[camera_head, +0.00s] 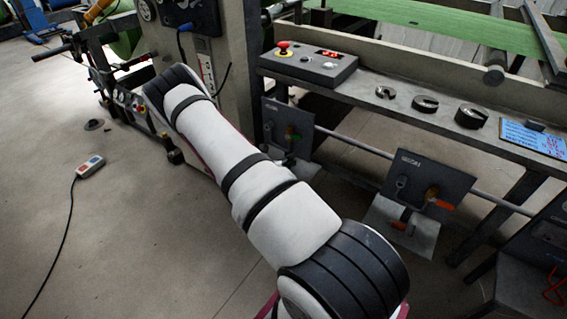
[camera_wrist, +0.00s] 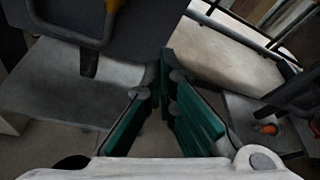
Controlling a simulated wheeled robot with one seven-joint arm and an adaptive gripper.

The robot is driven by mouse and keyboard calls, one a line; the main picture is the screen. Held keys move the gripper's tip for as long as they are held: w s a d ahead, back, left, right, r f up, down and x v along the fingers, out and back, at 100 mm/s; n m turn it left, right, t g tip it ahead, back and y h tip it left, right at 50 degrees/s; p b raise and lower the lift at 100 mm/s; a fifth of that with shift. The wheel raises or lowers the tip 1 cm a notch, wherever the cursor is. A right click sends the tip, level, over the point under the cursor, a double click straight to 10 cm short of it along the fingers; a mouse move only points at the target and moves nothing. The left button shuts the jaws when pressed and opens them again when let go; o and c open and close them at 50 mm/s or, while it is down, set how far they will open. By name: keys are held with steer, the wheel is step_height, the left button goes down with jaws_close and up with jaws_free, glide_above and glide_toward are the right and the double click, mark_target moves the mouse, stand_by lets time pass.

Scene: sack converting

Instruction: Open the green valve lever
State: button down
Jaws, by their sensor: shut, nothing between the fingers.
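My gripper (camera_wrist: 166,58) shows in the wrist view with its green-padded fingers meeting at the tips, shut and empty. A small green lever (camera_head: 292,138) appears on the dark valve panel (camera_head: 285,122) left of centre in the head view, just right of my arm. It is small and dim there, so its exact angle is hard to tell. In the wrist view I cannot make out a green lever apart from my own finger pads. A grey bent pipe (camera_wrist: 90,62) and a yellow part (camera_wrist: 116,4) lie at the upper left, apart from the fingers. My gripper is hidden in the head view.
A second valve panel (camera_head: 430,178) with an orange handle stands to the right. A steel bench (camera_head: 400,112) carries a control box (camera_head: 308,66) with a red button and several dark rings. A pendant (camera_head: 90,165) with a cable lies on the open floor at left.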

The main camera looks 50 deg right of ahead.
mark_target(296, 137)
steer(key=b+x, duration=0.1)
steer(key=x, duration=0.4)
steer(key=r, duration=0.1)
steer(key=w+r, duration=0.1)
steer(key=r, duration=0.1)
steer(key=shift+w+r+b, duration=0.3)
steer(key=shift+r+b, duration=0.05)
steer(key=shift+s+a+r+p, duration=0.1)
steer(key=shift+r+p, duration=0.05)
steer(key=shift+p, duration=0.15)
